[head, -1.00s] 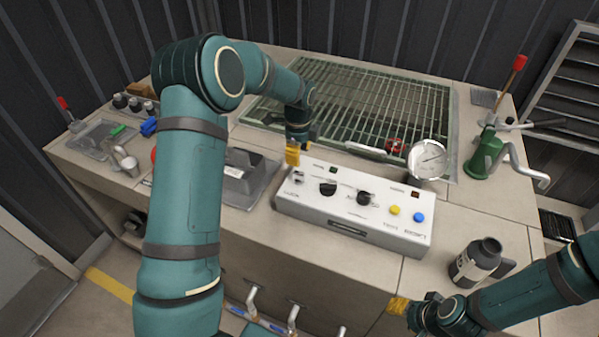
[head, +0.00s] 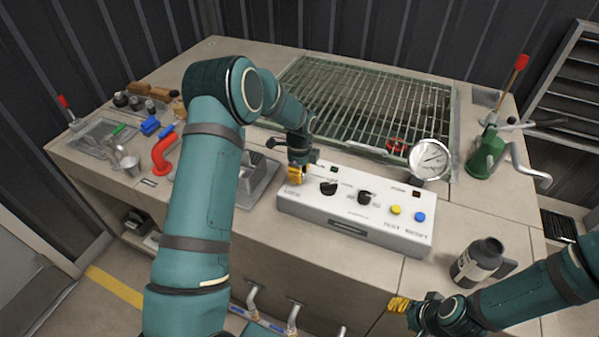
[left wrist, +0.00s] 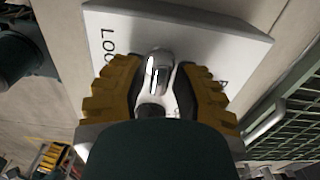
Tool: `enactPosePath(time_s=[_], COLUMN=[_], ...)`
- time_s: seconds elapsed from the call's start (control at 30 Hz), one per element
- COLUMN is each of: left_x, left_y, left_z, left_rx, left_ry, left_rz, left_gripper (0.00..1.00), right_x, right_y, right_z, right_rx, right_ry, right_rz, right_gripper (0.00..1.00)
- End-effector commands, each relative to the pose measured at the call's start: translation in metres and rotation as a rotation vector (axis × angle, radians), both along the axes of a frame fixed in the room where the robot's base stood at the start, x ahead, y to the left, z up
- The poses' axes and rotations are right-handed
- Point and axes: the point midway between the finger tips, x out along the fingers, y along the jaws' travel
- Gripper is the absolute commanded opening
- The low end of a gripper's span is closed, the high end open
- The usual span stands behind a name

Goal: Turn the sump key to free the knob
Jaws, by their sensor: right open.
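The white control box (head: 310,208) has a metal key switch at its left end, marked LOCK. In the left wrist view the silver key (left wrist: 157,70) stands between the two yellow fingers of my left gripper (left wrist: 160,80). I cannot tell whether the fingers touch it. In the head view my left gripper (head: 297,174) points down over that end of the box and hides the key. Two black knobs sit on the box, a left knob (head: 328,188) and a right knob (head: 365,198). My right gripper (head: 399,305) is open and empty at the counter's front edge.
A yellow button (head: 395,210) and a blue button (head: 420,216) are at the box's right end. A gauge (head: 429,158) stands behind it. A dark bottle (head: 477,262) is to the right, and a red pipe (head: 163,155) to the left. A grating (head: 365,105) lies behind.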

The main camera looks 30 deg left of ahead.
Motion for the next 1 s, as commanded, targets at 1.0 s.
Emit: enactPosePath(time_s=[1.0], left_x=[-0.001], left_y=[0.0], left_z=[-0.002], left_rx=[0.001], left_ry=[0.003], left_rz=[0.355], left_gripper=[0.0], right_x=[0.0], right_y=[0.001], right_z=[-0.016], right_rx=[-0.003], right_ry=[0.001], right_rz=[0.0], right_gripper=[0.47])
